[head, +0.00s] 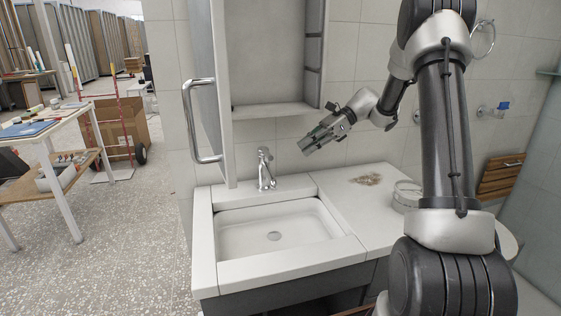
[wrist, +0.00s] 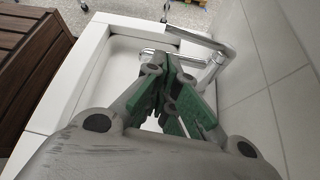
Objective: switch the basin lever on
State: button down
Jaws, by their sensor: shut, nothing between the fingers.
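The basin tap (head: 266,172) is chrome and stands upright behind the white basin (head: 230,274), with its lever (head: 264,152) on top. My gripper (head: 304,149) is in the air to the right of the lever, at about its height. It points left and down towards the tap, with a visible gap between them. In the wrist view the green-padded fingers (wrist: 165,62) are shut and empty. Chrome tap parts (wrist: 150,53) show just beyond the fingertips, partly hidden by them. I cannot tell the lever's exact setting.
An open cabinet door with a chrome handle (head: 188,122) hangs left of the tap. A cabinet shelf (head: 270,110) is above and behind it. The counter right of the basin holds a brown patch (head: 368,179) and a clear round dish (head: 406,195). The tiled wall is close behind.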

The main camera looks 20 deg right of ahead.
aim_at(266, 153)
jog(key=x, duration=1)
jog(key=shift+r, duration=0.8)
